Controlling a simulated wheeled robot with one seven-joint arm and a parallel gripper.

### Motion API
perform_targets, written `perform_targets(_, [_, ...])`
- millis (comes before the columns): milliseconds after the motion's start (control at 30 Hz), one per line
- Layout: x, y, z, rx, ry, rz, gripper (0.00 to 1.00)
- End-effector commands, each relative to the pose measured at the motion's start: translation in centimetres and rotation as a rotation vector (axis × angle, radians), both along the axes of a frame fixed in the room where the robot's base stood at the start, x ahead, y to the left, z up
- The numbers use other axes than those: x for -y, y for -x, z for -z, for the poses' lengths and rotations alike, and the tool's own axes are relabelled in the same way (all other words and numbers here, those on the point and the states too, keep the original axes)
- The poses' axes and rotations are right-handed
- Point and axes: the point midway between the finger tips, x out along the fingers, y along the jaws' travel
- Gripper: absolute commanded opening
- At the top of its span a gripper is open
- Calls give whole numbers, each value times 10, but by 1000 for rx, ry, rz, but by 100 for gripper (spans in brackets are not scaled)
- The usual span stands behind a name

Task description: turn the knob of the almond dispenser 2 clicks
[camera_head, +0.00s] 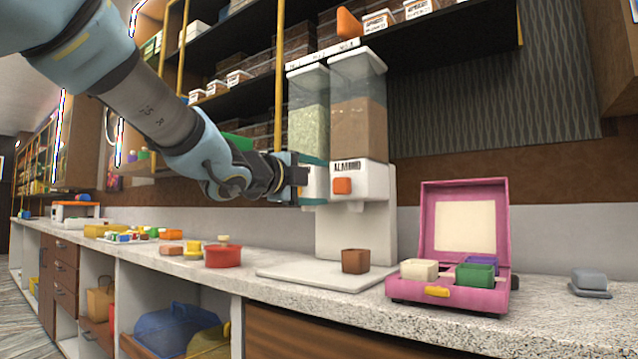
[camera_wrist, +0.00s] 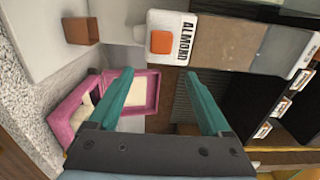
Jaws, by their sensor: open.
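The almond dispenser (camera_head: 358,120) stands upright on the counter, filled with brown contents, with an ALMOND label on its white lower part. Its orange knob (camera_head: 342,186) is on the front of that part. The knob also shows in the wrist view (camera_wrist: 161,42), upper middle, beyond my fingertips. My gripper (camera_head: 318,181) is open and empty, with teal fingers. It is to the left of the knob, in front of the neighbouring dispenser, and apart from the knob. In the wrist view my gripper (camera_wrist: 159,72) has its fingers spread wide. A brown cup (camera_head: 355,261) sits below the almond dispenser.
A dispenser with pale green contents (camera_head: 308,108) adjoins on the left, its front partly hidden by my gripper. An open pink box (camera_head: 465,220) with small containers stands right. A red pot (camera_head: 222,257) is left.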

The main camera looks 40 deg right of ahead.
Motion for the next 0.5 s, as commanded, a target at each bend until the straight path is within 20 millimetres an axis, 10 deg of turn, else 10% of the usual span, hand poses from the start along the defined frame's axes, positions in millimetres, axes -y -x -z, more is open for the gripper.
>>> perform_targets(500, [-32,8,-1,1,0,-1,82])
